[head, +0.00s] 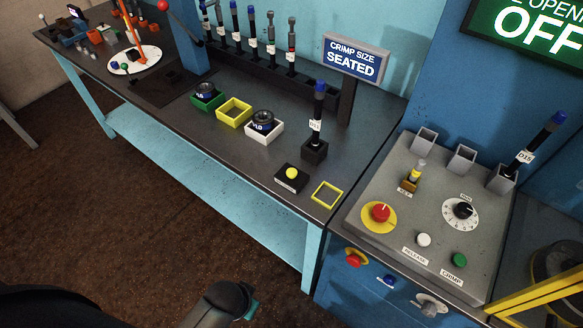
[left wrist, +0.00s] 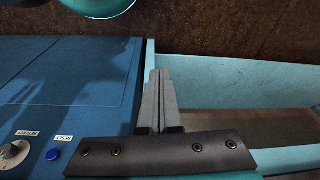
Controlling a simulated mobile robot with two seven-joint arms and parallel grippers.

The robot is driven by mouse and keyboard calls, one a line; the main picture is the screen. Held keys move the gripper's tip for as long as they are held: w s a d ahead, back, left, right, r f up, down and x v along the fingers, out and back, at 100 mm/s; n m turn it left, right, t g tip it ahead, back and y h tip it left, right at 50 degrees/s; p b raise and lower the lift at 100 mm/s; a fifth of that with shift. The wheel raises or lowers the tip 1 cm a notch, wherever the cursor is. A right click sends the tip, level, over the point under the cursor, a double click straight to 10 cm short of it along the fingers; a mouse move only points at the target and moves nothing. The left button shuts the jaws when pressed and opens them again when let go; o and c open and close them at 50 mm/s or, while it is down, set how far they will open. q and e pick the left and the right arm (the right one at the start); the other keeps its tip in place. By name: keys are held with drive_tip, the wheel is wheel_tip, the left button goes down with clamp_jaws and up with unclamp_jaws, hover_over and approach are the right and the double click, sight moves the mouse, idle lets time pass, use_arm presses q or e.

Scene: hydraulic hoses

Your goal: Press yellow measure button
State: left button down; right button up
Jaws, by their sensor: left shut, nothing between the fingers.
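The yellow measure button (head: 291,173) is a round dome on a small black box (head: 291,181) on the dark bench top, near its front right corner. A white label on the box is too small to read. My left gripper (left wrist: 159,75) shows in the left wrist view, its grey fingers together and empty. The blue cabinet and teal bench frame show beyond it; the button is not in that view. In the head view a dark arm part of mine (head: 230,298) is at the bottom, well below the bench edge. My right gripper is not in view.
A yellow square frame (head: 327,194) lies right of the button. A black holder (head: 314,150) with an upright hose stands behind it. A sign reading "CRIMP SIZE SEATED" (head: 354,59) stands further back. The grey control panel (head: 388,263) with knobs and buttons is at right.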

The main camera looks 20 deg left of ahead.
use_arm(q)
wheel_tip(320, 180, up, 12)
drive_tip(key=w+r+p, duration=0.1)
drive_tip(key=w+p, duration=0.2)
wheel_tip(320, 180, up, 14)
drive_tip(key=f+n+t+h+p, duration=0.1)
drive_tip(key=n+t+h+p, duration=0.2)
drive_tip(key=n+t+h, duration=0.15)
hover_over(289, 175)
drive_tip(key=shift+w+r+m+h, duration=0.1)
drive_tip(key=shift+r+m+h, duration=0.15)
drive_tip(key=shift+m+h, duration=0.2)
drive_tip(key=shift+f, duration=0.15)
wheel_tip(289, 175, down, 8)
drive_tip(key=b, duration=0.8)
drive_tip(key=shift+f+b, duration=0.3)
